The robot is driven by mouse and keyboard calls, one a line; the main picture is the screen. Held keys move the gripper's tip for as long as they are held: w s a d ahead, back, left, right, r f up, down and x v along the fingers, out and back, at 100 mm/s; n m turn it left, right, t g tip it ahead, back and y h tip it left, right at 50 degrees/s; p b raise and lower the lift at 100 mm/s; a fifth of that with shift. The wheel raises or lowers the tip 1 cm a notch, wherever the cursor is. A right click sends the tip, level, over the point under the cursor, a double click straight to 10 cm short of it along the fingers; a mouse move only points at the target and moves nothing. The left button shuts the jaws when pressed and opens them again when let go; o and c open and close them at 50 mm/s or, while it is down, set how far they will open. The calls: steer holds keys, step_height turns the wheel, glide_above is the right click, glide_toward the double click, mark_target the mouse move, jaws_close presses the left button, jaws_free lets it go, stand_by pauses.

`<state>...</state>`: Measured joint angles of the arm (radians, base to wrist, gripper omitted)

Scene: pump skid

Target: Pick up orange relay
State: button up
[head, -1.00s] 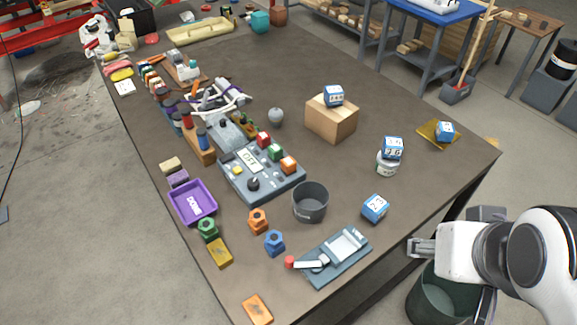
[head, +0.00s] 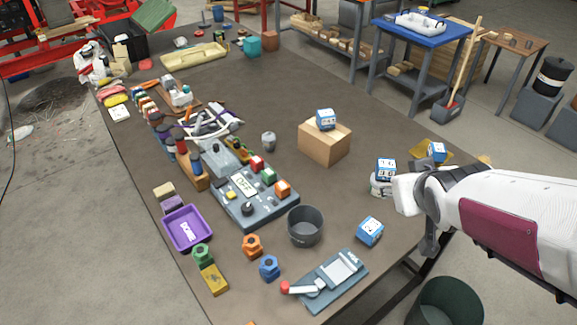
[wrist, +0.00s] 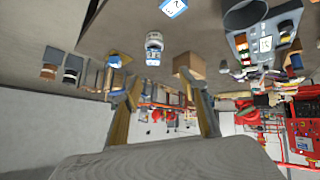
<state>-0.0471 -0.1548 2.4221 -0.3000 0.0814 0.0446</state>
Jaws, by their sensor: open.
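The orange relay (head: 283,190) is a small orange block at the right corner of the grey control panel (head: 250,212). It sits in line with a green block (head: 268,177) and a red block (head: 257,164). The panel also shows at the upper right of the wrist view (wrist: 240,50), but I cannot surely pick out the relay there. My gripper (wrist: 165,112) is open and empty in the wrist view, its two fingers wide apart. In the head view my arm is at the right table edge, well apart from the relay; the fingers are not clear there.
A dark grey bin (head: 305,226) and a blue cube (head: 370,231) stand between my arm and the panel. A cardboard box (head: 324,146) with a cube on top is behind. A purple tray (head: 187,228) lies left. A clamp plate (head: 330,283) is at the front.

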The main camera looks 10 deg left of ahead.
steer(key=w+a+f+n+y, duration=0.2)
steer(key=w+a+f, duration=0.2)
steer(key=w+a, duration=0.15)
steer(key=n+y, duration=0.4)
steer(key=y, duration=0.3)
glide_toward(287, 189)
steer(key=shift+w+a+f, duration=0.25)
steer(key=shift+w+f, duration=0.35)
steer(key=shift+w, duration=0.2)
steer(key=shift+s+a+f, duration=0.1)
steer(key=shift+a+f, duration=0.05)
steer(key=shift+a, duration=0.15)
steer(key=shift+x, duration=1.3)
steer(key=shift+a, duration=0.15)
